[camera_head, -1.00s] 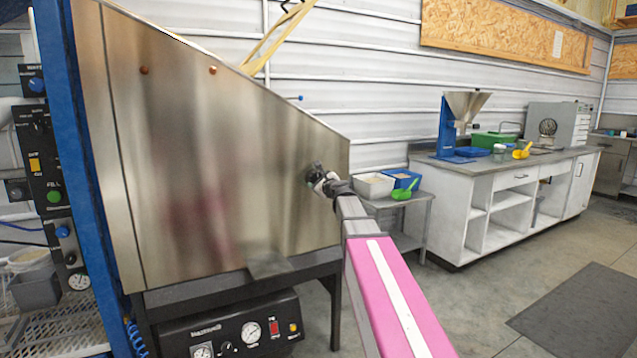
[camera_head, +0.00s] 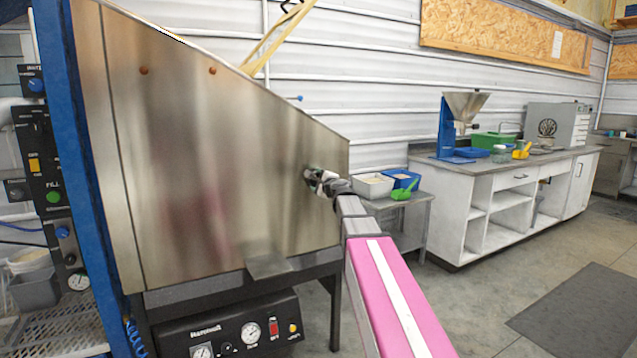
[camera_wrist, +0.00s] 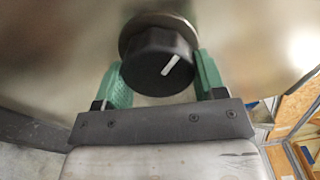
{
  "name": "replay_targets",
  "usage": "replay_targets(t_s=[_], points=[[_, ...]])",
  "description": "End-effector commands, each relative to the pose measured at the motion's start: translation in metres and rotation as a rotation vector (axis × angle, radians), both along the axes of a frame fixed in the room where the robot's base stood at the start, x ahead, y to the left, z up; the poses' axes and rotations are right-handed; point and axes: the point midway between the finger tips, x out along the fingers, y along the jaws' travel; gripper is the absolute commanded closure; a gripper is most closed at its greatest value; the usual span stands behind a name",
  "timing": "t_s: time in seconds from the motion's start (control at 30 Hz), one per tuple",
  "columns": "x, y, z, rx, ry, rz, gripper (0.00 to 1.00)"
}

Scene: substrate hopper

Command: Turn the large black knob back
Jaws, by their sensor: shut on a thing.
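The large black knob (camera_wrist: 158,62) sits on the steel side panel of the hopper (camera_head: 200,150), with a round metal plate behind it. Its white pointer line leans to the upper right in the wrist view. My gripper (camera_wrist: 160,80) is shut on the knob, one green finger pad on each side of it.
A black control box (camera_head: 230,330) with gauges is below the hopper. A blue post (camera_head: 75,150) and control panels stand at left. A small side table with a white bin (camera_head: 373,186) and a green scoop (camera_head: 402,193) is close behind my arm. Open floor lies to the right.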

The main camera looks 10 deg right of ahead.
Motion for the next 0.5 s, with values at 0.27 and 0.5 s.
replay_targets(t_s=[0.27, 0.5], points=[[-0.0004, 0.0001, 0.0011, -0.198, -0.064, 0.002, 0.59], [-0.0005, 0.0001, 0.0016, -0.303, -0.098, 0.002, 0.59]])
